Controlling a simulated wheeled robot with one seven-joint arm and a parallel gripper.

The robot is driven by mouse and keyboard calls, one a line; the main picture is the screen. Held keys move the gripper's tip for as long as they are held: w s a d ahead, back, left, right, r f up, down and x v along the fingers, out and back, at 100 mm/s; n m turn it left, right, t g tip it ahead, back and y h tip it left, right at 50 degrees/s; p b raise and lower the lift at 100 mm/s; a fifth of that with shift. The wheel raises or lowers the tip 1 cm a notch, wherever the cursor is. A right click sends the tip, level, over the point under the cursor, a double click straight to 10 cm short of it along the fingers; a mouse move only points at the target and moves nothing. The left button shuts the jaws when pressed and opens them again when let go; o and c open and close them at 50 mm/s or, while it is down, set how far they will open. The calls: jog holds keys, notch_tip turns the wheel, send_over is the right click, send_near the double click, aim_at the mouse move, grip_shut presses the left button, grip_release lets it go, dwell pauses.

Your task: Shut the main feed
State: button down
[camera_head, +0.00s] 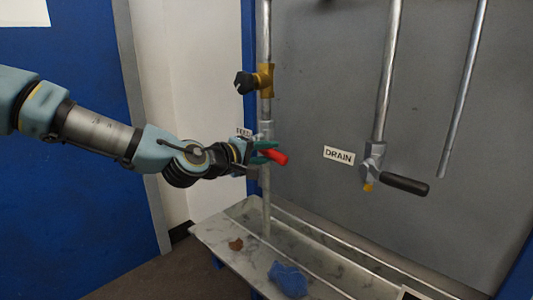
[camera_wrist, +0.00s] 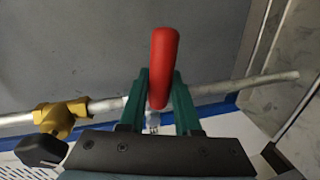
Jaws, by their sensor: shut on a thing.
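A red lever handle (camera_head: 277,157) sits on a valve (camera_head: 266,130) on the left upright pipe. In the head view it points right and slightly down, away from the pipe. In the wrist view the red handle (camera_wrist: 163,62) lies across the line of the pipe. My gripper (camera_head: 264,151) is shut on it, with a green finger on each side in the wrist view (camera_wrist: 160,82). A white label (camera_head: 243,132) beside this valve is mostly hidden by my gripper. The valve body is mostly hidden in the wrist view.
Above on the same pipe is a brass valve (camera_head: 265,79) with a black knob (camera_head: 245,83). To the right, a valve with a black lever (camera_head: 404,184) has a DRAIN label (camera_head: 339,155). A marbled tray (camera_head: 222,232) below holds a blue cloth (camera_head: 288,279) and a brown scrap (camera_head: 236,244).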

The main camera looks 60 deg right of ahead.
jog(key=shift+r+n, duration=0.55)
jog(key=shift+n, duration=0.15)
jog(key=c, duration=0.6)
grip_release()
jog(key=b+v, duration=0.1)
jog(key=v, duration=0.9)
jog(key=shift+w+a, duration=0.25)
jog(key=shift+a, duration=0.1)
jog(key=shift+r, duration=0.1)
